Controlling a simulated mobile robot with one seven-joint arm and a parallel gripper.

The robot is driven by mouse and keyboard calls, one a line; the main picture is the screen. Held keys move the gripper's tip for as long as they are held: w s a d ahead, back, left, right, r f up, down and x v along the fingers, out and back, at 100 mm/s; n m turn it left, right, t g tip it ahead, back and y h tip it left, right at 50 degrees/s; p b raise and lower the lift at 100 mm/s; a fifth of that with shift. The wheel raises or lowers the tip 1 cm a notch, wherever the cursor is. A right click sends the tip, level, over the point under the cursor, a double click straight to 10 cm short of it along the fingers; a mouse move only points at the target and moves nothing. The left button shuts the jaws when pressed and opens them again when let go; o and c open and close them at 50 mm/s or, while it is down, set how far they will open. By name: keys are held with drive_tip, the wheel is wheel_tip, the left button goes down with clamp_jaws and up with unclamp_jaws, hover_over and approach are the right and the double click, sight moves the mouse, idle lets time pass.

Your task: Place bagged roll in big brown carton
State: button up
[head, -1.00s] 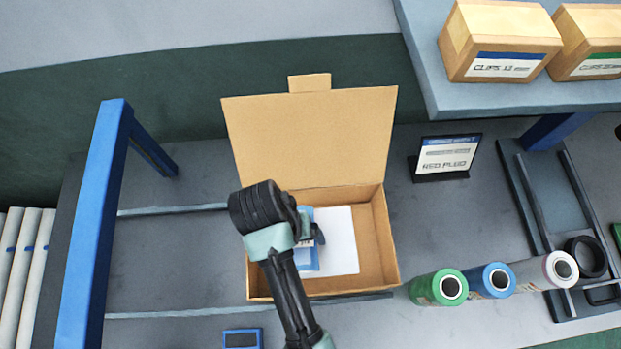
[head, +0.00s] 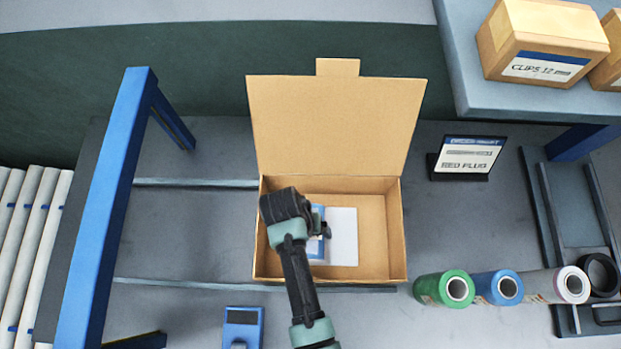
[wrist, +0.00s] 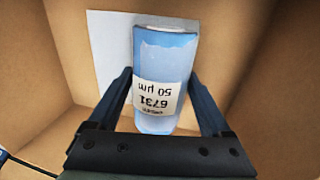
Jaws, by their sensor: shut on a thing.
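The big brown carton (head: 376,274) stands open on the table in the head view, its lid raised at the back. My gripper (wrist: 165,100) is over the left part of the carton and points down into it. In the wrist view its fingers are shut on the bagged roll (wrist: 165,62), a light blue roll with a white label reading 6731 and 50 µm. In the head view the roll (head: 316,247) is mostly hidden behind my arm. A white sheet (head: 343,238) lies on the carton floor beside and behind the roll. I cannot tell whether the roll touches the floor.
Green (head: 445,289), blue (head: 497,288) and white (head: 557,286) rolls lie right of the carton. A RED FLUO sign (head: 466,158) stands behind them. A blue frame (head: 112,210) stands at left. A shelf with boxes (head: 543,42) overhangs at upper right. A blue device (head: 243,326) lies in front.

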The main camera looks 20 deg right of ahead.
drive_tip(key=shift+f, duration=0.1)
drive_tip(key=o, duration=1.5)
drive_tip(key=r, duration=0.4)
drive_tip(key=a+r, duration=0.1)
drive_tip(key=r, duration=0.3)
drive_tip(key=a+r, duration=0.1)
drive_tip(key=r, duration=0.3)
drive_tip(key=shift+w+a, duration=0.15)
drive_tip(key=shift+w, duration=0.2)
drive_tip(key=shift+r, duration=0.1)
